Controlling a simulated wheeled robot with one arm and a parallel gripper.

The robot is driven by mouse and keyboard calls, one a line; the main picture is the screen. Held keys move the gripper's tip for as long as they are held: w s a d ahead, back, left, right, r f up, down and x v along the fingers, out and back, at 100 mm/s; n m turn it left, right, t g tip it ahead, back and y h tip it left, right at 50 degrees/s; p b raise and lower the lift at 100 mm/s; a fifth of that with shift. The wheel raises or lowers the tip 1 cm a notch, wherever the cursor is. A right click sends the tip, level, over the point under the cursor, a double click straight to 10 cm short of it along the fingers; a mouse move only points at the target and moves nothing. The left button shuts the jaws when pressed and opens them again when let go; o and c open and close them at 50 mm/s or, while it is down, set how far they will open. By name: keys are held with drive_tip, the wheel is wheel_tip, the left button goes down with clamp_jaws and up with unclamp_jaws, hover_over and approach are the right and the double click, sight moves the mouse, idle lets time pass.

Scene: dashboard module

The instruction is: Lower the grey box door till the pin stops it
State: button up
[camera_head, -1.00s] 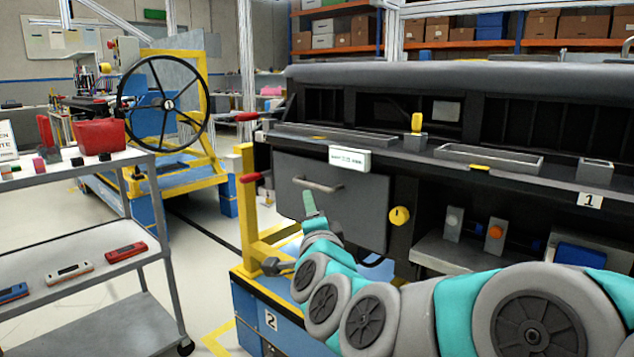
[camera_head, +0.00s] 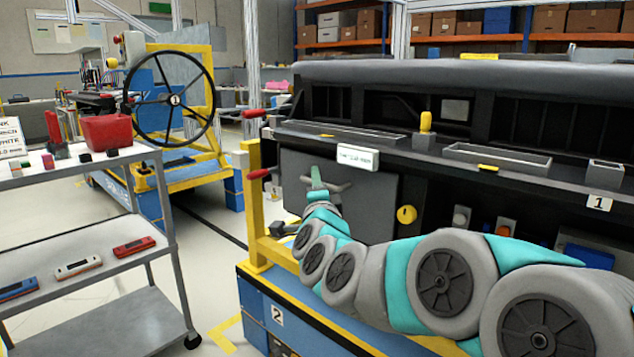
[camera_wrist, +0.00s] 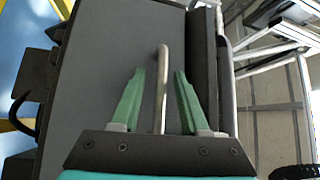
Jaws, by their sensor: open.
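The grey box door (camera_head: 375,205) is a flat panel standing upright in the front of the black dashboard. Its bar handle (camera_head: 340,187) is near the top of the panel. My gripper (camera_head: 317,182) is at the handle and partly hides it. In the wrist view the two green fingers of my gripper (camera_wrist: 158,75) are apart, with the handle (camera_wrist: 160,95) between them and a gap on each side. The grey door (camera_wrist: 110,55) shows behind the fingers. I cannot make out the stop pin.
A yellow knob (camera_head: 407,214) sits just right of the door. A white label (camera_head: 358,157) is above it. A yellow post with red handles (camera_head: 254,200) stands left of the door. A grey trolley (camera_head: 160,240) stands further left, with open floor between.

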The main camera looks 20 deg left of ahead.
drive_tip(key=shift+r, duration=0.1)
clamp_jaws()
idle(0.3)
idle(1.1)
